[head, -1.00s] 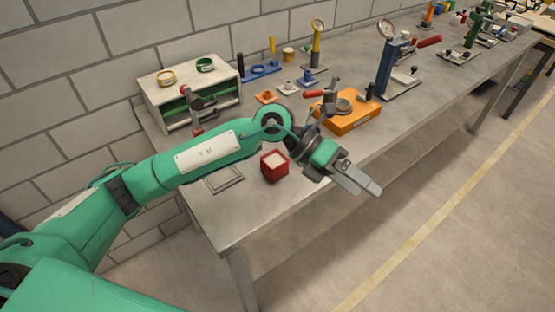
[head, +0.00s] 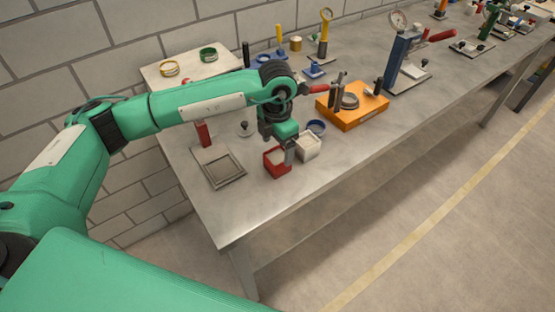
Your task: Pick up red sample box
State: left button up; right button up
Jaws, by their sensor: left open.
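The red sample box (head: 275,168) is a small open-topped box with pale contents. It sits on the grey table near the front edge. My left gripper (head: 289,157) points down at the right side of the red box, with a grey finger at or over its right wall. The jaws are open, and the far finger cannot be made out clearly. I cannot tell whether a finger touches the box. My right gripper is not in view.
A square-framed plate (head: 222,170) lies to the left. An orange fixture (head: 352,117) stands to the right. The front table strip is clear.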

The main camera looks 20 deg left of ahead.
aim_at(278, 159)
pick_arm(q)
jog(key=shift+f, duration=0.65)
jog(key=shift+f+p, duration=0.3)
jog(key=shift+p, duration=0.1)
notch_tip(278, 159, down, 4)
jog(key=shift+w+r+p, duration=0.15)
jog(key=shift+r+p, duration=0.1)
jog(key=shift+p, duration=0.6)
jog(key=shift+f, duration=0.55)
jog(key=c, duration=1.2)
jog(key=shift+r, duration=0.1)
